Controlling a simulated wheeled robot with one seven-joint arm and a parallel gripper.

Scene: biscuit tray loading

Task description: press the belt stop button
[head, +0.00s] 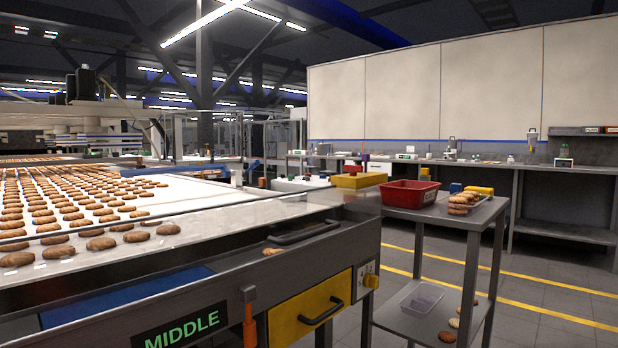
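A conveyor belt (190,203) carries many brown biscuits at the left. On the front side of its grey frame, right of a yellow panel (285,322) with a dark handle, is a small light control plate (361,287). My gripper is not in view, and nothing touches the plate.
A grey cart (461,218) stands right of the belt, holding a red crate (410,206) and stacked biscuits (461,203). Its lower shelf has a clear bin (422,298). An orange-handled tool (249,325) hangs beside the "MIDDLE" sign (181,331).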

